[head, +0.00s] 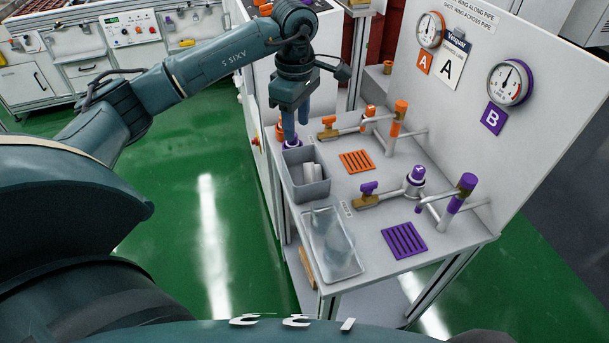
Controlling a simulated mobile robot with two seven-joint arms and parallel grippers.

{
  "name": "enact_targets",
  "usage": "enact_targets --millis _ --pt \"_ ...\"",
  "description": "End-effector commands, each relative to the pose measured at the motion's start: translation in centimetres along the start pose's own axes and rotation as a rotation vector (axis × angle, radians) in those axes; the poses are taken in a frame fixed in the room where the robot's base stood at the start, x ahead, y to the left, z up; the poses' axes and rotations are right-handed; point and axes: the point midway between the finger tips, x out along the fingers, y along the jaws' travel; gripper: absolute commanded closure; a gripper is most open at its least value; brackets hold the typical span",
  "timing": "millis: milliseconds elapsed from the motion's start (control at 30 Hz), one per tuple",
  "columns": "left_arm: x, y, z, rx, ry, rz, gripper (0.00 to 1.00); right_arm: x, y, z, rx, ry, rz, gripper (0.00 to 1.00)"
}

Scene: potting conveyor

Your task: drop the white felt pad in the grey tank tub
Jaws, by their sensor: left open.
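The grey tub (312,192) stands at the left edge of the white bench. White upright pieces (311,173) show inside it; I cannot tell whether one of them is the felt pad. I see no separate white felt pad on the bench. My left gripper (296,130) points down just above and behind the tub, with its two blue fingers apart. I see nothing between them. An orange-and-purple part (291,144) shows just below the fingertips. My right gripper is not in view.
A shiny shallow tray (334,246) sits in front of the tub. Orange (357,161) and purple (404,241) slotted mats lie on the bench. Pipes with an orange valve handle (328,120) and a purple valve handle (369,187) stand to the right. A panel with gauges rises behind.

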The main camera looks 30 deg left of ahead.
Motion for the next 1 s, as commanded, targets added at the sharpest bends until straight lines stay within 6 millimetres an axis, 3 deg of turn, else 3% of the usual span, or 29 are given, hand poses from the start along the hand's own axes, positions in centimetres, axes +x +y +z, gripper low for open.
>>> enact_targets --millis 200,400,1000 --pt "-5.0 0.1 0.0 -0.001 -0.001 0.004 0.57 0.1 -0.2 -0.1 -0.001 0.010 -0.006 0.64" --pt "-7.8 0.0 0.0 -0.001 0.000 0.001 0.57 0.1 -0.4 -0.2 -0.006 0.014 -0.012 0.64" --pt "-8.6 0.0 0.0 0.000 -0.001 -0.001 0.57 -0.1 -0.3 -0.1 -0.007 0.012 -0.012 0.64"
